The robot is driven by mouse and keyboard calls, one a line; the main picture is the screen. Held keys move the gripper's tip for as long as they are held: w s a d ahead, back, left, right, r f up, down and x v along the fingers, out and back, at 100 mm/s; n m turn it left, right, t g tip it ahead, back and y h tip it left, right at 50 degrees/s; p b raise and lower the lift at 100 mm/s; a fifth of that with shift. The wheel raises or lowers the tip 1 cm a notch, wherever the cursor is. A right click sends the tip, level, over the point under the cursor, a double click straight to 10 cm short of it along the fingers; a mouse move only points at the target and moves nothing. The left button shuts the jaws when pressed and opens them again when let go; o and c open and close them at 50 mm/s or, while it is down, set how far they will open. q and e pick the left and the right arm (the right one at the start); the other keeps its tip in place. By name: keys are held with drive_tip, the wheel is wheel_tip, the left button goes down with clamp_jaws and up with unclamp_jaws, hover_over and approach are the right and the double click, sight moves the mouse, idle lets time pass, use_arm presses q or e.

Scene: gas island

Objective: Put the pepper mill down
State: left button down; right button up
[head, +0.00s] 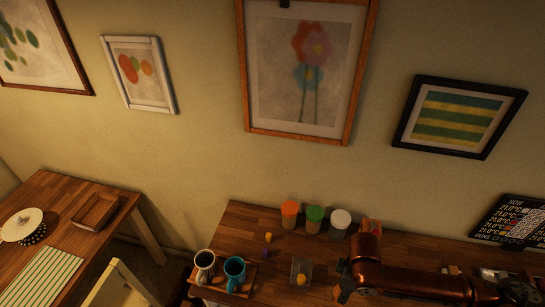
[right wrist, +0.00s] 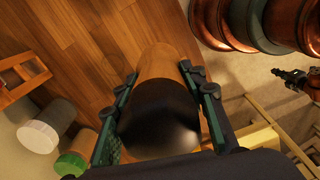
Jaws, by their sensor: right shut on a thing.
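The pepper mill (right wrist: 168,64), with a wooden body and a dark rounded end, is between the fingers of my right gripper (right wrist: 160,108) in the right wrist view. The gripper is shut on it, with a finger along each side. Wooden tabletop shows behind the mill; I cannot tell whether the mill touches it. In the head view my copper right arm reaches in from the lower right over the table (head: 240,218). A small dark part at the right edge of the right wrist view looks like my left gripper (right wrist: 297,82); its jaws are too small to read.
Jars with orange (head: 290,208), green (head: 314,213) and white (head: 340,217) lids stand along the table's back. A cream mug (head: 204,266) and a teal mug (head: 235,272) stand at the left. A small glass dish (head: 301,266) lies between mugs and arm.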

drive_tip(key=shift+w+a+f+m+b, duration=0.1)
drive_tip(key=shift+w+a+m+b, duration=0.45)
drive_tip(key=shift+m+b, duration=1.2)
drive_tip(key=shift+w+a+m+b, duration=0.2)
drive_tip(key=shift+w+m+b, duration=0.65)
drive_tip(key=shift+m, duration=1.65)
drive_tip(key=shift+w+a+f+m+b, duration=0.1)
drive_tip(key=shift+w+a+m+b, duration=0.45)
drive_tip(key=shift+m+b, duration=1.15)
